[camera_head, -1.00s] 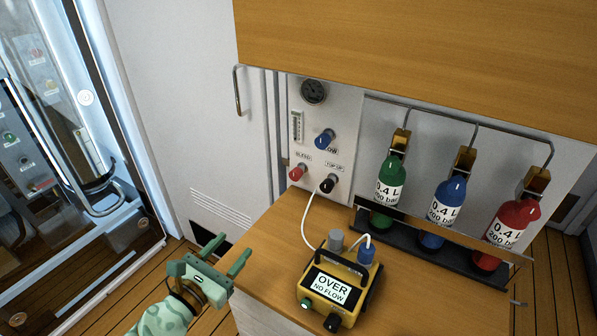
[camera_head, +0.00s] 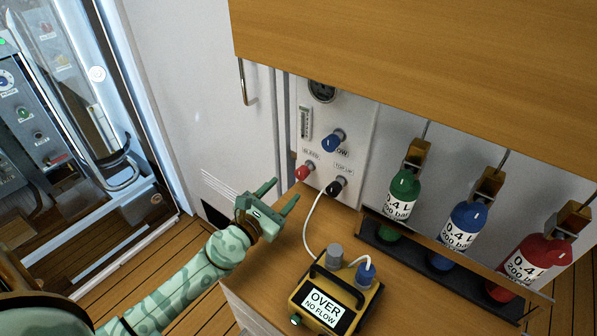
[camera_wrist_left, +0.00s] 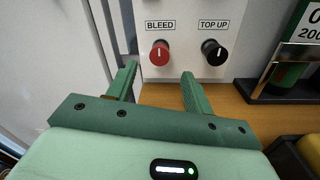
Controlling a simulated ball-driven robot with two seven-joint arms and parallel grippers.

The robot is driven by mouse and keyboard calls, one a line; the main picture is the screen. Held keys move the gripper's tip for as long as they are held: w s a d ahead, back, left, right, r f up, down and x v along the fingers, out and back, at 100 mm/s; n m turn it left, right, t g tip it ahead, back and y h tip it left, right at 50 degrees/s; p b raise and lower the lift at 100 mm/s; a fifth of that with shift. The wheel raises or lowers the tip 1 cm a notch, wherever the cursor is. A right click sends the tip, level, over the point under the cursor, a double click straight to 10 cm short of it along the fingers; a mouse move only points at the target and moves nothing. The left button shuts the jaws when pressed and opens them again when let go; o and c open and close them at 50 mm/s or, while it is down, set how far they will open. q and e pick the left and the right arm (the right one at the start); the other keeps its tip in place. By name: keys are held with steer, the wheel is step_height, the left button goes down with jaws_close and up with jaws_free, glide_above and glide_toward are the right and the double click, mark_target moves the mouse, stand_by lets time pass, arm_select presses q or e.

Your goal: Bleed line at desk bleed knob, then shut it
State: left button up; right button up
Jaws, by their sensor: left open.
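The red bleed knob (camera_head: 304,172) sits low on the white wall panel (camera_head: 352,125) above the desk. In the left wrist view the red knob (camera_wrist_left: 160,53) is under the BLEED label, its white mark pointing about straight up. My left gripper (camera_head: 283,190) is open and empty, short of the knob and a little below it. In the left wrist view the knob shows beyond and between the fingers (camera_wrist_left: 158,82), not touched. The yellow meter (camera_head: 335,298) on the desk reads OVER, NO FLOW. My right gripper is not in view.
The black TOP UP knob (camera_head: 335,187) is right of the bleed knob, with a white hose running from near it to the meter. A blue knob (camera_head: 333,140) is above. Green (camera_head: 402,197), blue (camera_head: 464,228) and red (camera_head: 533,265) bottles stand in a rack at right.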

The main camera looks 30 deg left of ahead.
mark_target(300, 175)
arm_select(q)
steer(key=w, duration=0.7)
steer(key=shift+w+d, duration=0.35)
steer(key=shift+w, duration=0.05)
steer(key=c, duration=1)
